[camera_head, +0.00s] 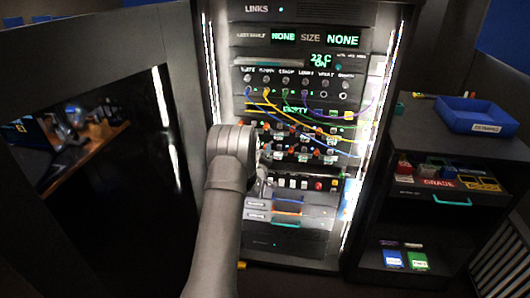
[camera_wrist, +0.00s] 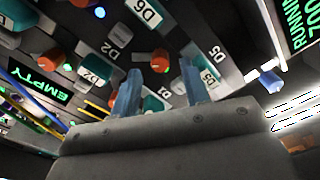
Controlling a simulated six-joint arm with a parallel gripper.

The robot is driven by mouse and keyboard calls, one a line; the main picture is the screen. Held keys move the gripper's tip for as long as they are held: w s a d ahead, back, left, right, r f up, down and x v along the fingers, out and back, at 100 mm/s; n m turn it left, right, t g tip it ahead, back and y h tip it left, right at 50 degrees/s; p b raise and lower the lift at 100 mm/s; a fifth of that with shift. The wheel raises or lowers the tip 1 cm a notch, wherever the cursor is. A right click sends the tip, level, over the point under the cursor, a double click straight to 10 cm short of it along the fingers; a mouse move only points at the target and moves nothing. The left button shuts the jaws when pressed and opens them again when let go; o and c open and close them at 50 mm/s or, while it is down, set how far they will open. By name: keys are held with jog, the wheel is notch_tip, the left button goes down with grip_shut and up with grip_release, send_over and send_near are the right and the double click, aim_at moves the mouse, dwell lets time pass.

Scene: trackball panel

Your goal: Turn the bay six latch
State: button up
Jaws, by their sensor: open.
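The rack's drive bays show close up in the wrist view, with a white D6 label (camera_wrist: 145,12) at the top and a D5 label (camera_wrist: 214,58) on the right. An orange knob (camera_wrist: 160,61) lies below the D6 label, roughly between my fingertips in the picture. I cannot tell for sure which knob is the bay six latch. My gripper (camera_wrist: 161,78) is open, with its two bluish fingers apart and nothing visibly held. A teal knob (camera_wrist: 153,103) shows behind the fingers, partly hidden. In the head view my arm covers the left part of the bays.
A green EMPTY display (camera_wrist: 40,84) and coloured cables sit at the left of the wrist view. Another orange knob (camera_wrist: 84,56) is nearby. In the head view, a blue tray (camera_head: 477,115) stands on the shelf at right; patch cables (camera_head: 315,112) hang across the rack.

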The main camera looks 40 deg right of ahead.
jog(key=shift+x, duration=1)
grip_shut()
jog(key=shift+m, duration=0.3)
jog(key=m, duration=1.7)
jog(key=shift+r+m, duration=0.1)
jog(key=shift+m, duration=0.2)
